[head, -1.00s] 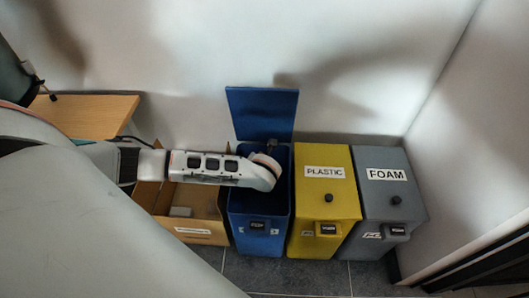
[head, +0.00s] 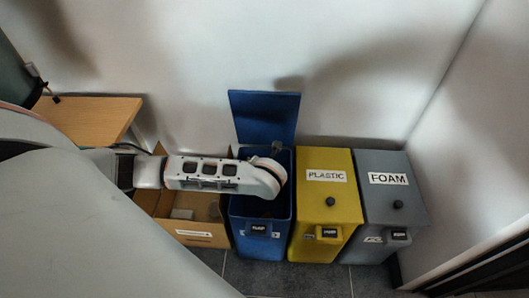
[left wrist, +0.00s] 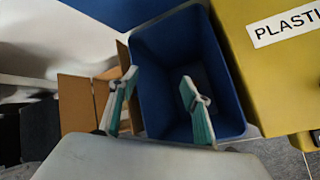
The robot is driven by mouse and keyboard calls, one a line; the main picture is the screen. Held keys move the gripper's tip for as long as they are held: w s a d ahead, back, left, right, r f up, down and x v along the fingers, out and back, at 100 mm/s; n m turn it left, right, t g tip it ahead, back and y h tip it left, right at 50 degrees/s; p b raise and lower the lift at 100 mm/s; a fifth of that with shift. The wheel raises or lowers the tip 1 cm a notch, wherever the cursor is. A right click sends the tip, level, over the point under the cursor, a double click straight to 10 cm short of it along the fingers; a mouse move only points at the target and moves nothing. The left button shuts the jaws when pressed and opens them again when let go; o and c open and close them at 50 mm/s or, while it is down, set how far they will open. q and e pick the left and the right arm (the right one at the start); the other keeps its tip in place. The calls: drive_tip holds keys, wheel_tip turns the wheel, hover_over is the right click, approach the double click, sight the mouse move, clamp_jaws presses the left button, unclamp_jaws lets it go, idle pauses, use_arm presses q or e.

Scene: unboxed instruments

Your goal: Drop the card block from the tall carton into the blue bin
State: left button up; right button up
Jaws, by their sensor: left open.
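The blue bin (head: 262,236) stands with its lid raised against the wall. My left arm reaches across to it, and its wrist bends down over the bin's opening. In the left wrist view my left gripper (left wrist: 158,95) has its two fingers spread apart, with nothing between them, over the blue bin (left wrist: 163,48). An open cardboard carton (head: 203,235) stands left of the bin, partly under my arm. A small pale grey block (head: 182,214) lies in it; I cannot tell whether it is the card block. The bin's floor is dark, so its contents are unclear. My right gripper is out of view.
A closed yellow bin marked PLASTIC (head: 327,202) stands directly right of the blue bin. A closed grey bin marked FOAM (head: 390,190) is beyond it. A wooden table (head: 90,117) is at the left, and the wall is close behind.

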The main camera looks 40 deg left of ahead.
use_arm(q)
drive_tip(key=v, duration=0.6)
drive_tip(key=shift+d+r, duration=0.1)
